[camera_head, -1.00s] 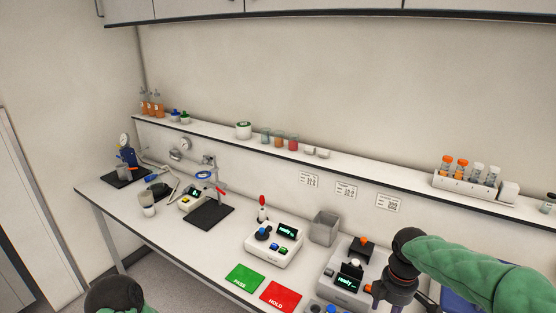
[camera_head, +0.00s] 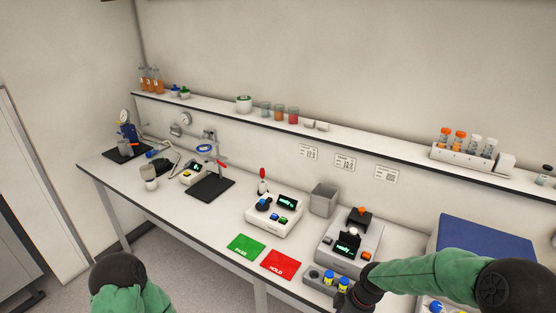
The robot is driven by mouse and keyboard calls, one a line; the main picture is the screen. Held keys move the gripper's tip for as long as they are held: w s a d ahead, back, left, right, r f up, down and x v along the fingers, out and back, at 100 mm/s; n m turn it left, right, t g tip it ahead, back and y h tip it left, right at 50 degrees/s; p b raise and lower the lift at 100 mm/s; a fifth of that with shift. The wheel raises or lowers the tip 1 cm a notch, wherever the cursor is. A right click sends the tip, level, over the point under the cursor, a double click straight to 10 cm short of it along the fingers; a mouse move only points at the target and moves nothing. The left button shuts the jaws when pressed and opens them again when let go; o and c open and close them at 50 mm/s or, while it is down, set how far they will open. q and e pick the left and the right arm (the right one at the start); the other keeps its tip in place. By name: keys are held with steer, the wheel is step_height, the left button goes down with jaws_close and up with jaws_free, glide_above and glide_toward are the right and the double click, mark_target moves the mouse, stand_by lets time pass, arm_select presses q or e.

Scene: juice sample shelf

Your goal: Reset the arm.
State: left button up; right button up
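My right arm comes in from the right, with a green sleeve and dark joints. Its dark wrist and gripper end (camera_head: 362,292) is at the front edge of the bench, beside a small grey block holding vials with blue and yellow tops (camera_head: 329,277). The fingers are too dark and cut off to tell their state, and I cannot tell whether they touch a vial. My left arm shows only as a dark round joint and green sleeve at the bottom left, in front of the bench. My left gripper is out of view.
The white bench (camera_head: 130,197) carries a stand on a black base (camera_head: 208,189), a device with a lit display (camera_head: 275,216), another device (camera_head: 350,240), a green pad (camera_head: 246,245), a red pad (camera_head: 281,264) and a blue-topped box (camera_head: 484,238). A wall shelf (camera_head: 380,151) holds bottles, cups and a tube rack (camera_head: 465,158).

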steer(key=s+a+f+m+b, duration=0.1)
steer(key=s+a+f+m, duration=0.3)
steer(key=f, duration=0.7)
steer(key=s+a+f+m+y+b, duration=0.1)
steer(key=s+a+f+m+b, duration=0.1)
steer(key=s+a+f+m, duration=0.3)
steer(key=shift+s+a+f+m+y, duration=0.25)
steer(key=shift+s+f+m, duration=1.25)
steer(key=shift+s+f, duration=1.8)
steer(key=shift+s+d+r, duration=0.1)
steer(key=shift+s+r, duration=0.25)
steer(key=shift+r, duration=0.1)
